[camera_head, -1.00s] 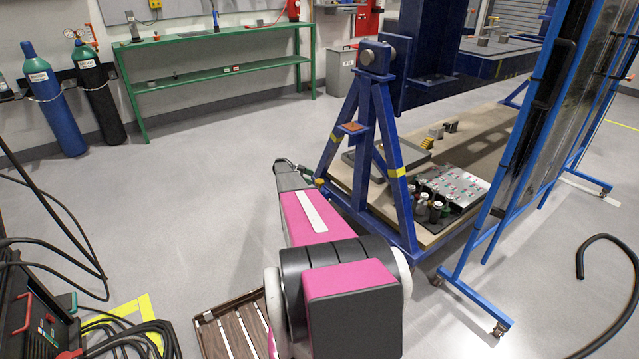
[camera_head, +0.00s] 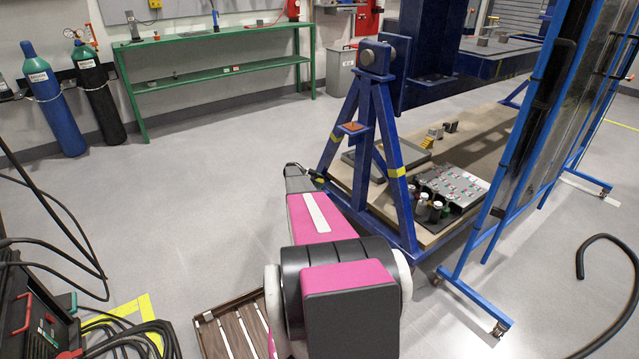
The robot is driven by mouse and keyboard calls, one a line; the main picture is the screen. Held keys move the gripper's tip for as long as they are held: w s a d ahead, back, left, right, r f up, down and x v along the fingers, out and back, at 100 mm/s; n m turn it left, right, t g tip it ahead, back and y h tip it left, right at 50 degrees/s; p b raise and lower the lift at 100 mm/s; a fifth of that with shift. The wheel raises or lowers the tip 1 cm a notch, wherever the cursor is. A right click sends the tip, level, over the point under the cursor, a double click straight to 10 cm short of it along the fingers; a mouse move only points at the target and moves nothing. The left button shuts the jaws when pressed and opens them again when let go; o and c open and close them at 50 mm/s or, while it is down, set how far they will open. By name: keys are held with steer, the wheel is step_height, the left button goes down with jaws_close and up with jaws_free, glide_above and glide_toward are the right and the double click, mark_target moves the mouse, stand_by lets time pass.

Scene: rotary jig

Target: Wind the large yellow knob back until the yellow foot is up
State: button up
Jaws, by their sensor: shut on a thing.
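My gripper (camera_head: 312,176) is at the far end of my magenta arm, low at the near left corner of the blue rotary jig frame (camera_head: 370,150). Only a small dark part of it shows past the arm. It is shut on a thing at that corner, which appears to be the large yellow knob. The fingers and the knob are too small and too covered to make out clearly. The yellow foot cannot be made out. The yellow bands on the frame legs are only markings.
A tan base board (camera_head: 440,232) carries a grey plate with parts and several small bottles. A blue-framed screen (camera_head: 510,190) on castors stands to the right. A wooden tray (camera_head: 235,330) and cables (camera_head: 130,335) lie at the front left. The floor left of the jig is clear.

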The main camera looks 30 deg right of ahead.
steer(key=shift+n+t+h, duration=0.3)
steer(key=shift+n+h, duration=0.1)
steer(key=n+t, duration=0.1)
steer(key=n+t+h, duration=0.1)
steer(key=shift+s+a+r+n+t, duration=0.1)
steer(key=shift+s+n+t, duration=0.1)
steer(key=shift+n+t, duration=0.15)
steer(key=n+t, duration=0.5)
steer(key=t, duration=0.1)
steer(key=shift+h, duration=0.4)
steer(key=n+t+y, duration=0.1)
steer(key=n+t, duration=0.1)
steer(key=n+t+y, duration=0.1)
steer(key=n+t, duration=0.2)
steer(key=shift+t, duration=0.25)
steer(key=shift+w+n+t+y, duration=0.15)
steer(key=shift+n+t+y, duration=0.75)
steer(key=shift+n+t, duration=0.35)
steer(key=shift+n+t+y, duration=0.45)
steer(key=shift+n+y, duration=0.15)
steer(key=shift+n, duration=0.1)
steer(key=o, duration=0.9)
steer(key=v, duration=1)
steer(key=shift+s+a, duration=0.2)
steer(key=shift+s, duration=0.05)
